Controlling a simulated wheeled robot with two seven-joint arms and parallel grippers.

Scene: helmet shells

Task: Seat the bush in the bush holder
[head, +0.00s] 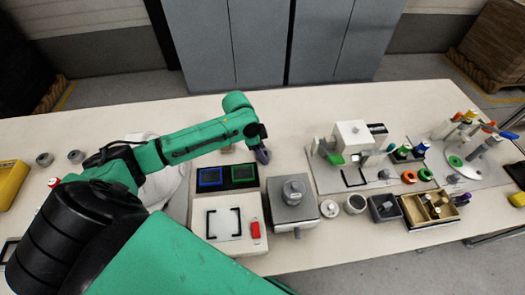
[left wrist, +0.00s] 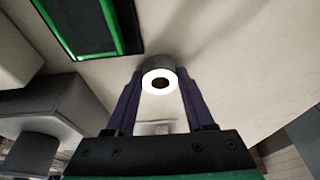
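I cannot tell for sure which fixture is the bush holder; a grey block with a round post (head: 294,190) stands right of and nearer than the gripper. My right gripper is not in view.
The black tray (head: 228,164) with blue and green frames lies left of the gripper. A white box (head: 247,212) with a red part stands in front. A white fixture (head: 352,136), a wooden box (head: 408,212) and coloured parts fill the right. Two grey pieces (head: 45,159) lie far left.

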